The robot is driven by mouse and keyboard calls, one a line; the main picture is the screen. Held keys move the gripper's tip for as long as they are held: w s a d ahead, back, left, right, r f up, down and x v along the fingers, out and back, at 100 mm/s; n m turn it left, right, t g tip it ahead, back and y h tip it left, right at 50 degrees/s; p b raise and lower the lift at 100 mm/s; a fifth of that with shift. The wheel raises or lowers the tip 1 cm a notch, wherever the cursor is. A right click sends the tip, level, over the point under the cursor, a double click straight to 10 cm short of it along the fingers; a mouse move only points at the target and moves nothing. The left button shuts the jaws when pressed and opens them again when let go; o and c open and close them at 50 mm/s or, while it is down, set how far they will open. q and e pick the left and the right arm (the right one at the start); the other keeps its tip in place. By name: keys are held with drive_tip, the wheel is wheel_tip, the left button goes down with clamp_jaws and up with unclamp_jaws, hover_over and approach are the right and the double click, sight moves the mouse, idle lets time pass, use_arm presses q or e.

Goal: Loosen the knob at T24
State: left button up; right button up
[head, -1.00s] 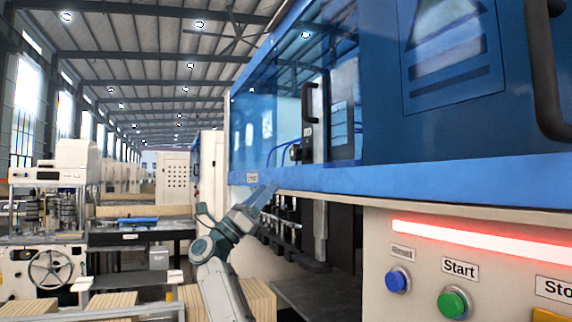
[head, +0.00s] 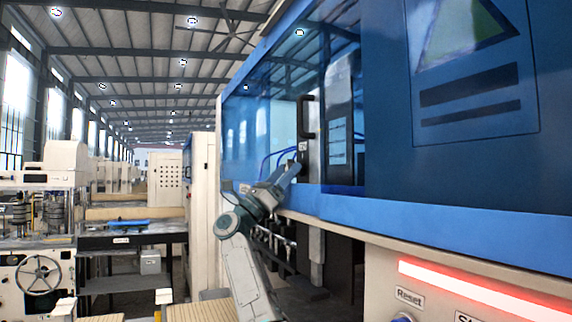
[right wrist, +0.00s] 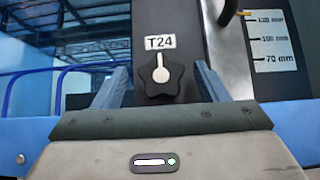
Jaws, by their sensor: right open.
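The knob (right wrist: 160,78) is black and star-shaped, with a white pointer mark directed upward. It sits on a dark post under a white T24 label (right wrist: 160,42) in the right wrist view. My right gripper (right wrist: 161,67) is open, with one finger on each side of the knob and visible gaps between. I cannot tell how far the fingertips are from the post. In the head view my right gripper (head: 285,176) is raised at the machine's opening, just below the small label, and the knob is not clear there. My left gripper is not in view.
A millimetre scale (right wrist: 270,42) and a black handle (right wrist: 228,10) are right of the knob. A blue machine rail (head: 350,210) runs below the opening. Blue sliding panels (head: 345,110) flank the post. A control panel with a red light strip (head: 480,285) is at right.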

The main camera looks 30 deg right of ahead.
drive_tip(key=shift+d+r, duration=0.15)
drive_tip(key=shift+r, duration=0.1)
drive_tip(key=shift+s, duration=0.15)
drive_tip(key=c, duration=1)
drive_tip(key=shift+f+n+t+b, duration=0.15)
drive_tip(key=shift+n+t+b, duration=0.45)
drive_tip(key=shift+n+t, duration=1)
drive_tip(key=shift+n, duration=0.1)
drive_tip(key=o, duration=1)
